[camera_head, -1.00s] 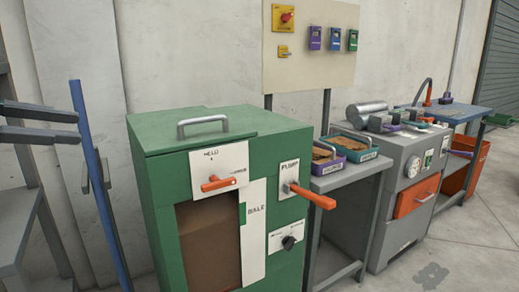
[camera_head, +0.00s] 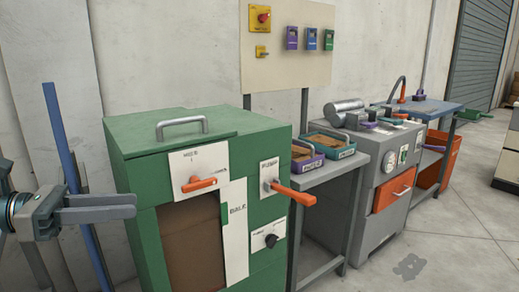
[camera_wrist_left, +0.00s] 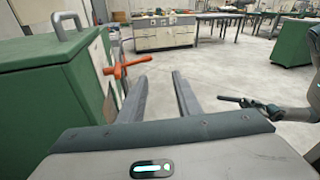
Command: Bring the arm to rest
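My left gripper (camera_head: 130,206) comes in from the left edge of the head view, in front of a blue post and beside the green baler cabinet. In the left wrist view its two fingers (camera_wrist_left: 162,80) stand apart with nothing between them. It is open and empty. In the left wrist view, part of what looks like my right gripper (camera_wrist_left: 250,104) shows at the right edge; its finger gap is unclear. The right gripper is out of the head view.
The green cabinet (camera_head: 128,170) with orange levers (camera_head: 200,184) stands close by. A blue post (camera_head: 65,150) stands at left. Trays (camera_head: 330,148) sit on a side table, and a grey machine (camera_head: 378,160) stands beyond. Open floor (camera_head: 450,230) lies at right.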

